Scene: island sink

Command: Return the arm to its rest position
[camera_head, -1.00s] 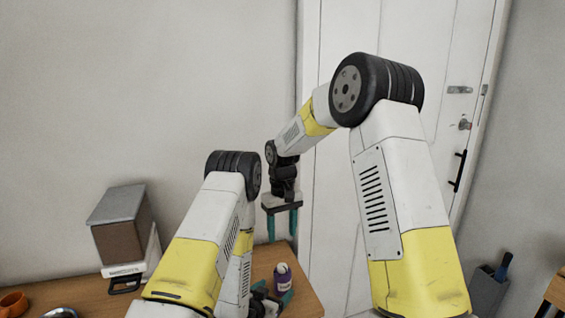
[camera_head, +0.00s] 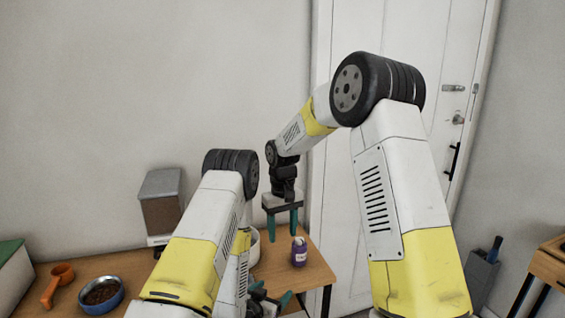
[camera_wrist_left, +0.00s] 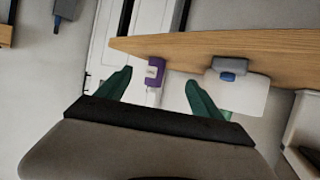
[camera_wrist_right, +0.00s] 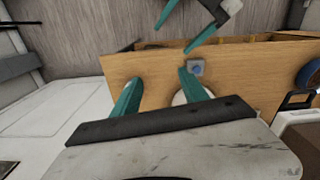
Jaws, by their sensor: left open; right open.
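My right gripper (camera_head: 282,222) hangs fingers down in the middle of the head view, open and empty, above the table's right part. My left gripper (camera_head: 272,295) is lower, near the table's front edge, partly hidden by my left arm. It is open; the left wrist view shows its two green fingers (camera_wrist_left: 158,90) apart with nothing held. A purple bottle (camera_head: 299,252) with a white label stands upright near the table's right end. It also shows in the left wrist view (camera_wrist_left: 155,72), beyond the fingers and not touched.
The wooden table (camera_head: 318,268) holds a dispenser (camera_head: 161,205), a blue bowl of brown food (camera_head: 101,293), an orange scoop (camera_head: 58,282) and a white container (camera_head: 254,247) partly behind my left arm. A white door (camera_head: 345,190) stands behind. Another table (camera_head: 552,260) is at right.

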